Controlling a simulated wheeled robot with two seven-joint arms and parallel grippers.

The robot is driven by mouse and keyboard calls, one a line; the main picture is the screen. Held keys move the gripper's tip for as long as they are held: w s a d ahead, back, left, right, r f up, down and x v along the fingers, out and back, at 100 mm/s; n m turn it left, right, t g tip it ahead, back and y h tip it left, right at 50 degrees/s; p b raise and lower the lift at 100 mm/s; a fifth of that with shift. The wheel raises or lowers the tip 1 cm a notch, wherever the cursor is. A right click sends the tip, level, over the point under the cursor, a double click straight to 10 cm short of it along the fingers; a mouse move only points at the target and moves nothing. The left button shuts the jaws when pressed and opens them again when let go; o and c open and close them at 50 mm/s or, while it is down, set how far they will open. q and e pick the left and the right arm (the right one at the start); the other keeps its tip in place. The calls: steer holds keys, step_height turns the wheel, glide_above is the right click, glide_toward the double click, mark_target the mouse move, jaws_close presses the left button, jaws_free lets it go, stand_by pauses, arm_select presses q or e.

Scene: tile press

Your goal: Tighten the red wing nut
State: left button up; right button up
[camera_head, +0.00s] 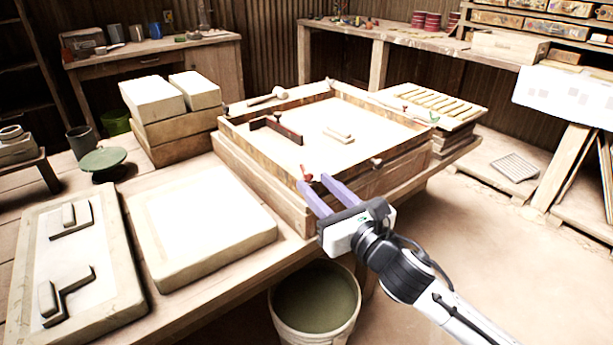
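The red wing nut (307,174) sits at the near corner of the wooden tile press frame (262,166). My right gripper (317,186) reaches in from the lower right with its two purple fingers apart. The fingertips are close to the red wing nut, with its red top showing just beyond or between them. I cannot tell whether they touch it. A small pale knob (376,162) sits on the frame's right side, and a green wing nut (434,117) sits at its far right corner. My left gripper is not in view.
A mallet (268,97) lies on the frame's back edge. A dark red-ended bar (277,128) and a small block (338,134) lie inside. Pale slabs (203,222) cover the table to the left. A bucket (314,306) stands below the table edge. Open floor lies to the right.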

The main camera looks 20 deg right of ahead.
mark_target(306, 175)
steer(key=w, duration=0.2)
steer(key=w+a, duration=0.1)
steer(key=w, duration=0.2)
jaws_close()
